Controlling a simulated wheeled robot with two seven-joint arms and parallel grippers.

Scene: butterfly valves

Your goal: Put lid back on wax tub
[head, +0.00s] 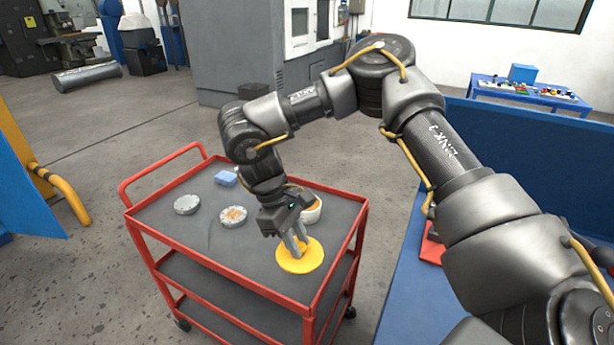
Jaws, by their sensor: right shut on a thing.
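The yellow lid (299,260), a flat round disc, is at the front right of the cart's top in the head view. My right gripper (297,247) points down at it, with its fingers shut on the lid near its middle. I cannot tell whether the lid rests on the cart top or is held just above it. The wax tub (313,213), a whitish round tub with an orange-brown inside, stands just behind the lid. My right gripper hides its left part. My left gripper is not in view.
The red cart (219,276) has a grey top. A blue bench (385,306) stands to the right.

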